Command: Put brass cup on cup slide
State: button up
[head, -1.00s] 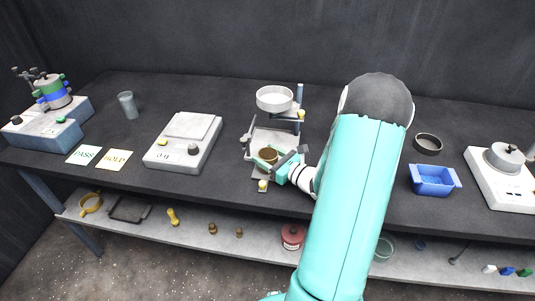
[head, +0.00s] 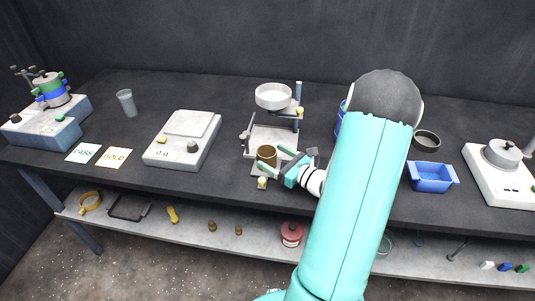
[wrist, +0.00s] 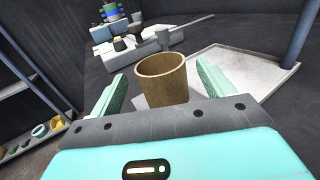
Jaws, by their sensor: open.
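The brass cup (head: 266,154) stands upright at the front of the funnel stand, seemingly on the small grey cup slide (head: 257,169) at its base. My gripper (head: 275,161) is open just to the right of the cup, with its fingers spread toward it. In the wrist view the brass cup (wrist: 163,84) is upright and open at the top, between the two green fingers (wrist: 161,76), with gaps on both sides. Its foot is hidden behind the gripper body, so its exact seating cannot be told.
A small yellow-topped knob (head: 262,183) is in front. A balance (head: 183,142) stands left, a blue tray (head: 432,178) right. My arm hides the table behind it.

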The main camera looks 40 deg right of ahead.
jog(key=s, duration=0.5)
jog(key=s+d, duration=0.1)
jog(key=s, duration=0.2)
jog(key=shift+s, duration=0.15)
jog(key=w+a+r+n+g+y, duration=0.1)
jog(key=a+r+n+g+y, duration=0.4)
jog(key=a+n, duration=0.6)
jog(key=w+a+r+n+g+y, duration=0.1)
jog(key=a+r+n+g+y, duration=0.15)
jog(key=a+n+g, duration=0.85)
jog(key=s+a+r+n+t+h, duration=0.3)
jog(key=s+a+r+n+h, duration=0.3)
jog(key=a+r+n+h, duration=0.4)
jog(key=shift+s+a+r+n+t, duration=0.25)
jog(key=shift+s+a+n+t, duration=0.15)
jog(key=shift+n, duration=0.8)
jog(key=shift+d, duration=0.1)
jog(key=c, duration=1)
jog(key=shift+d, duration=0.15)
